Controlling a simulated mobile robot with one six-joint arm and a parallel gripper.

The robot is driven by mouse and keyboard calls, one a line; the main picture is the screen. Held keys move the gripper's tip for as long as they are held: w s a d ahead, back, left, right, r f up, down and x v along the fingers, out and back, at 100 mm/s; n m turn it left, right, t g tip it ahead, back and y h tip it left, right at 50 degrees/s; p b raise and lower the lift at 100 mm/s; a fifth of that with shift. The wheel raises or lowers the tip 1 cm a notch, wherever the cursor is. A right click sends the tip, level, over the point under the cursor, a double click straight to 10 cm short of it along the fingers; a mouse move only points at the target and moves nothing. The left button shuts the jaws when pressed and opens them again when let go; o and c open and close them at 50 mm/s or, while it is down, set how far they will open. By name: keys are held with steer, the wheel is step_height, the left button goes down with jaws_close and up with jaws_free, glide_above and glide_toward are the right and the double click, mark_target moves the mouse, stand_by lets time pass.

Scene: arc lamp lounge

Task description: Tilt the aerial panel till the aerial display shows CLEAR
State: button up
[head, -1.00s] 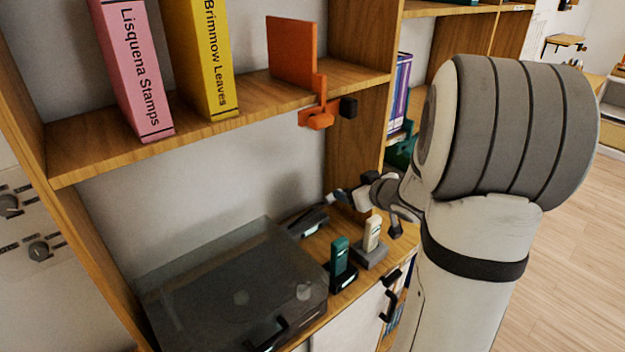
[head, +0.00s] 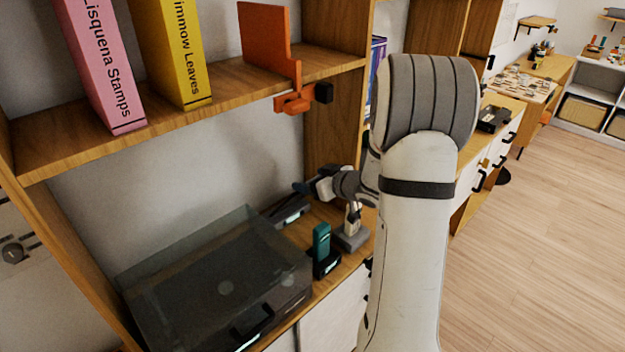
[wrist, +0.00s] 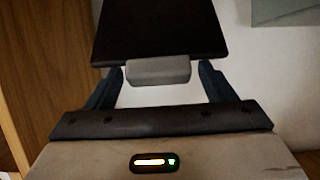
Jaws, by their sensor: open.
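A dark flat panel with a pale grey tab (wrist: 158,71) on its near edge fills the top of the wrist view; it looks like the aerial panel (wrist: 160,28). My gripper (wrist: 160,76) is open, with one dark finger on each side of the tab; I cannot tell whether they touch it. In the head view my gripper (head: 307,188) is above a low dark unit (head: 287,211) at the back of the cabinet top. A small pale strip on that unit may be the aerial display, but no text is readable. The panel is not clear in the head view.
A smoked-lid box (head: 215,280) fills the cabinet top at left. A teal handset (head: 321,243) and a white handset (head: 352,219) stand in cradles close below my arm. A shelf with binders (head: 108,80) and an orange bracket (head: 268,38) hangs above. Open floor lies at right.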

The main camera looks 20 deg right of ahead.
steer(key=c, duration=1.4)
steer(key=shift+s+d+f+b, duration=0.2)
steer(key=shift+s+f, duration=0.25)
steer(key=shift+s, duration=0.05)
steer(key=shift+s+d+f+b, duration=0.15)
steer(key=shift+s+d+f, duration=0.05)
steer(key=shift+s+f, duration=0.3)
steer(key=o, duration=1.4)
steer(key=shift+r, duration=0.1)
